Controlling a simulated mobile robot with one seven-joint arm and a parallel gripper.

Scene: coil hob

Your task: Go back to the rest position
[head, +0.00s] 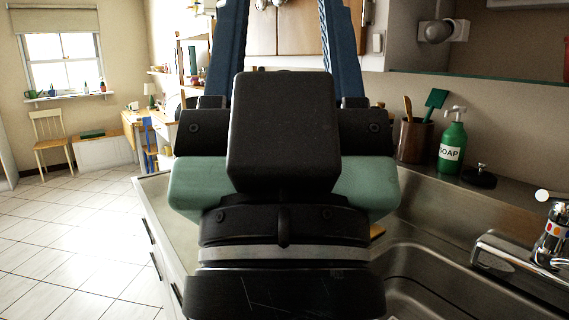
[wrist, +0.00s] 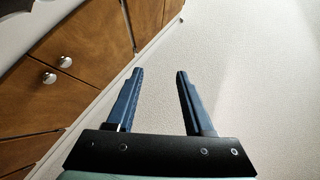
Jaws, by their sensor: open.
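My gripper (head: 282,8) fills the middle of the head view, raised in front of the counter. Its two blue fingers stand wide apart and point up, with their tips at the top edge of the picture. In the wrist view my gripper (wrist: 160,74) is open, with nothing between the fingers. It points along a pale textured surface (wrist: 240,60), apart from wooden cupboard doors (wrist: 55,100) on the left. The arm hides much of the counter; no hob shows.
A steel sink (head: 440,285) and a tap (head: 545,240) are at the lower right. A green soap bottle (head: 453,142) and a brown utensil pot (head: 414,140) stand behind. Wall cupboards (head: 300,30) hang above. Open tiled floor (head: 65,245) lies left, with a wooden chair (head: 50,140) beyond.

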